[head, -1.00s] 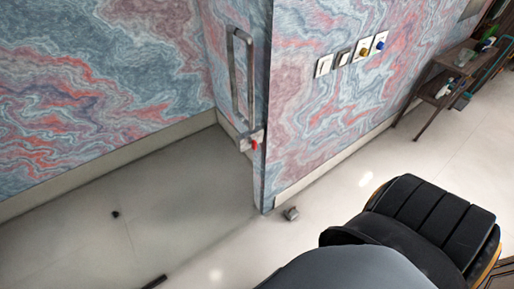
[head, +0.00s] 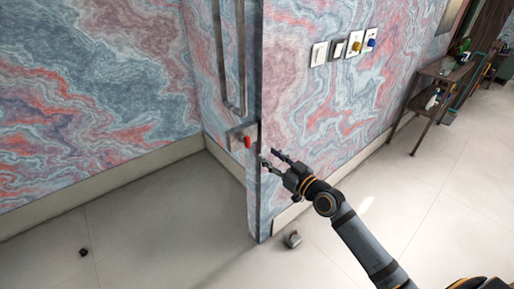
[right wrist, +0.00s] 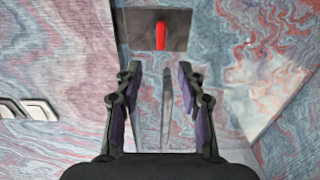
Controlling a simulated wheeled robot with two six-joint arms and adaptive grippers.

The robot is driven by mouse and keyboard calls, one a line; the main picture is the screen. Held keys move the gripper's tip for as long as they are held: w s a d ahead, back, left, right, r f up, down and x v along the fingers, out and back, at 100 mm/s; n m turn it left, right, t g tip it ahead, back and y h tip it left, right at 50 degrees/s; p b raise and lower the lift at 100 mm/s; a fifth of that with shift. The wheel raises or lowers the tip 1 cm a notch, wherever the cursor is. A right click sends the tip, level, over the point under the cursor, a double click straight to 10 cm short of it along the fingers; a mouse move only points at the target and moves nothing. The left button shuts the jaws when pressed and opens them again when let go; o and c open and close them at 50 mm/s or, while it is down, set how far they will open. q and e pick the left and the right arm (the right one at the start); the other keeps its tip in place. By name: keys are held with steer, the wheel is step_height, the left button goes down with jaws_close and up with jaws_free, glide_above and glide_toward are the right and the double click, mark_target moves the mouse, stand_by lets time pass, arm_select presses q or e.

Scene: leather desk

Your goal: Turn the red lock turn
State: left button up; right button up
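The red lock turn (head: 247,142) is a small red knob on a grey metal plate (head: 236,134) near the edge of the marbled door, below a long metal handle (head: 230,60). My right gripper (head: 268,157) is just to the right of the door edge, slightly below the red turn. In the right wrist view the red lock turn (right wrist: 160,35) points up and down on its plate, beyond the two fingers (right wrist: 160,80). My left gripper is not in view.
Several switches (head: 338,48) are on the patterned wall to the right of the door. A small grey doorstop-like object (head: 292,239) is on the floor by the door's lower edge. A wooden side table (head: 440,80) stands at the far right. The floor in front is mostly clear.

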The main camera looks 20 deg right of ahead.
mark_target(249, 141)
steer(key=x, duration=0.9)
steer(key=shift+w+a, duration=0.2)
steer(key=shift+w, duration=0.15)
jaws_close()
